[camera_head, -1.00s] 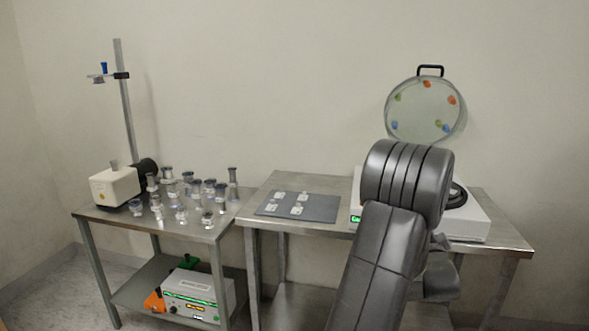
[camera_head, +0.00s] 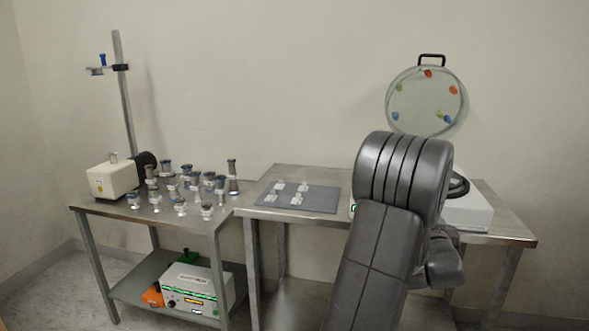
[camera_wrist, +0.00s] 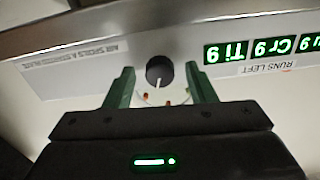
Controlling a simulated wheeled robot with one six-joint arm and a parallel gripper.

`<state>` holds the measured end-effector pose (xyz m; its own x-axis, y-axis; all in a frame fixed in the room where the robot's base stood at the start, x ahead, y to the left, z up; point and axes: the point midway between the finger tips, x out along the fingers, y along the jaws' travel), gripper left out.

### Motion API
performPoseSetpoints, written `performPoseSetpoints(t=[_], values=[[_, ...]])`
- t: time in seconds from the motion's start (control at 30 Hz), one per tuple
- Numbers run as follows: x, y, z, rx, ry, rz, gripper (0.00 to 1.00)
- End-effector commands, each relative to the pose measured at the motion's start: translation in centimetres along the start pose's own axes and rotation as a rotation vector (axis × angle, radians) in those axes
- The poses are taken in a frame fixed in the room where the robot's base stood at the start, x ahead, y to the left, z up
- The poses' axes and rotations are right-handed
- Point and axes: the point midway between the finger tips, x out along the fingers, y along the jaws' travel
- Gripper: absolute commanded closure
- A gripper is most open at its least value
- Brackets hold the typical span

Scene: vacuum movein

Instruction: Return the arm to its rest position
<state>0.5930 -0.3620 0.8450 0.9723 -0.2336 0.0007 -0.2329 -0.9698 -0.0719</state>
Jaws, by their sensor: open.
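My arm rises at the right of the head view, in front of the right steel table (camera_head: 250,206). It hides much of the white machine (camera_head: 468,212) on that table. In the wrist view, my gripper (camera_wrist: 160,80) is open, with two green fingers apart and nothing between them. Beyond the fingers is the machine's front panel (camera_wrist: 70,72), with a black knob (camera_wrist: 159,70) and green lit displays (camera_wrist: 270,48). The panel appears upside down. In the head view my gripper is hidden behind the arm.
A left steel cart (camera_head: 190,222) holds several small glass and metal fittings, a white pump-like unit (camera_head: 112,178) and a stand (camera_head: 124,100). A control box (camera_head: 192,290) is on its lower shelf. A grey mat (camera_head: 322,200) with small pieces lies left of my arm. A round lid (camera_head: 408,98) stands raised behind.

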Motion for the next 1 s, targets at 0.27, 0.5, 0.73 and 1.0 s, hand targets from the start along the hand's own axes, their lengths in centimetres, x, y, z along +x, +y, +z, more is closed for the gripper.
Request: performPoseSetpoints(t=[0.27, 0.5, 0.73, 1.0], values=[[0.0, 0.01, 0.18, -0.24, -0.001, 0.0, 0.5], [-0.01, -0.01, 0.13, -0.446, 0.0, 0.0, 0.5], [-0.02, -0.01, 0.11, -0.642, -0.001, 0.001, 0.5], [-0.01, -0.02, 0.09, -0.857, -0.001, 0.0, 0.5]])
